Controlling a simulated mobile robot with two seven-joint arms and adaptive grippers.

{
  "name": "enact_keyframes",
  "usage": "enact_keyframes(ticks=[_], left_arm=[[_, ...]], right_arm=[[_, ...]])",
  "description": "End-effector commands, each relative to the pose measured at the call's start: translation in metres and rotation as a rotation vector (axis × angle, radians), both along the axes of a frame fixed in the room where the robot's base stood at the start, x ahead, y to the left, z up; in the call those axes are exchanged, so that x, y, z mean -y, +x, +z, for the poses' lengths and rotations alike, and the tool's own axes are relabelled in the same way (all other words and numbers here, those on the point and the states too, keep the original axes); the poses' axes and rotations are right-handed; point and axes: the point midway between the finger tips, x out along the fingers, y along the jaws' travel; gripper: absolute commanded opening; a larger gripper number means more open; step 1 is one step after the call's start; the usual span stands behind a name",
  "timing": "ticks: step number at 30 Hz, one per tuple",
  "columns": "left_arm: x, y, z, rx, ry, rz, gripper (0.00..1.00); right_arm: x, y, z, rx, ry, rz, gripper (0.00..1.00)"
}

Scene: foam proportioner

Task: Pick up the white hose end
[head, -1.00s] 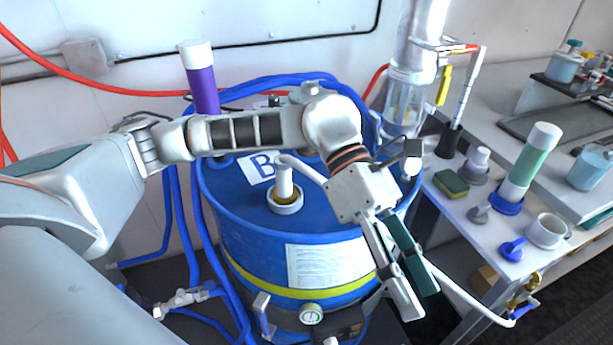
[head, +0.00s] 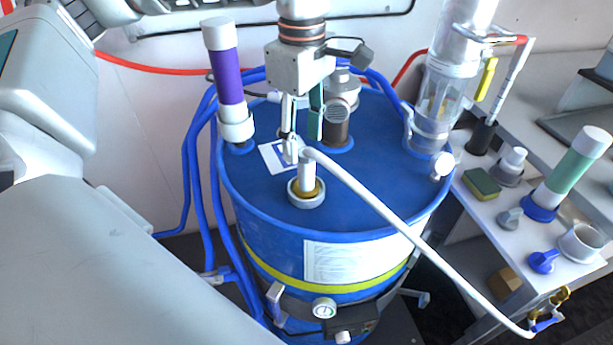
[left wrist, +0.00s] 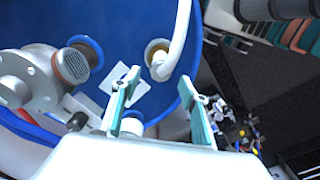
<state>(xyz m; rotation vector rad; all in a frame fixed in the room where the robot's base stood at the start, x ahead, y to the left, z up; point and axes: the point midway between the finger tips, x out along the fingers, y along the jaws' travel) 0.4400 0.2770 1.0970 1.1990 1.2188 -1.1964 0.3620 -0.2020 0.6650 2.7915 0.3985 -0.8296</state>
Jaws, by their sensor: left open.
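The white hose (head: 385,208) rises from a white-and-brass collar (head: 306,193) on top of the blue drum, bends, and runs down right to a brass fitting with a blue handle (head: 545,315). Its upright end piece (head: 306,175) stands in the collar. My left gripper (head: 302,143) is open and points down above the drum, close behind the hose bend in the head view. In the left wrist view, the hose (left wrist: 180,45) and its collar lie beyond the open fingers (left wrist: 160,112), with nothing between the tips. My right gripper is not in view.
A purple-and-white tube (head: 228,85) stands at the drum's (head: 265,225) left and a clear cylinder (head: 445,95) at its right. A metal fitting (head: 338,115) stands behind the gripper. The side bench (head: 500,215) holds a sponge (head: 481,184), a green tube (head: 572,168) and a white cup (head: 580,242).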

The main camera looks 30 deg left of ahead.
Motion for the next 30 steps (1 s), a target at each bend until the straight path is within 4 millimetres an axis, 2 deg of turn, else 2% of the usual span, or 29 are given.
enact_keyframes(ticks=[12,22,23,27,30], left_arm=[[0.007,0.000,-0.051,-0.002,-0.002,-0.002,0.44],[0.007,0.000,-0.058,0.000,-0.002,-0.001,0.44],[0.007,0.000,-0.058,0.000,-0.002,-0.001,0.39],[0.007,0.000,-0.058,0.000,-0.002,-0.001,0.03],[0.007,0.000,-0.058,0.001,-0.003,-0.001,0.00]], right_arm=[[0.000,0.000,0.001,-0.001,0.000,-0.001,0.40],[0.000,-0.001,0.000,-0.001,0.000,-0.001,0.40],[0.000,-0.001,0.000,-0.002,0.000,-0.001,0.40],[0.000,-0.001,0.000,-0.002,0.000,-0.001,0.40],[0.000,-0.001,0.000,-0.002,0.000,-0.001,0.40]])
